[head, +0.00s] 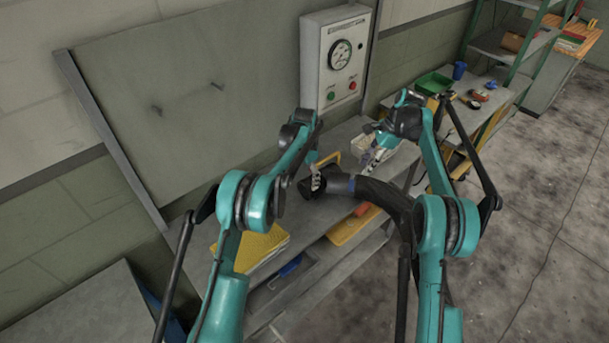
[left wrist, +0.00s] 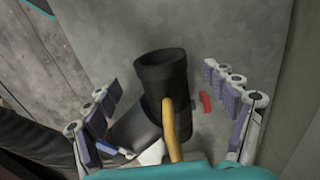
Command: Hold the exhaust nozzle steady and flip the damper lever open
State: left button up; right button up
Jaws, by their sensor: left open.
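The exhaust nozzle is a black, open-ended cylinder (head: 306,188) at the end of a thick dark hose (head: 385,196), above the bench in the head view. In the left wrist view the nozzle (left wrist: 160,75) stands between the spread fingers of my left gripper (left wrist: 161,82), with gaps on both sides. A yellow lever (left wrist: 171,130) runs along its near side; it also shows as a yellow bar in the head view (head: 329,160). My left gripper (head: 317,180) is open by the nozzle. My right gripper (head: 374,158) hangs to its right, apart from it; its finger opening is unclear.
A grey gauge box (head: 338,60) is on the wall behind the bench. Yellow items (head: 255,248) lie on the bench front left. A green bin (head: 433,83) and a blue cup (head: 459,71) stand at the far right. A red piece (left wrist: 205,102) shows beside the nozzle.

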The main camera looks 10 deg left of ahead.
aim_at(305, 184)
pick_arm(q)
notch_tip(305, 184, down, 7)
dwell(0.4)
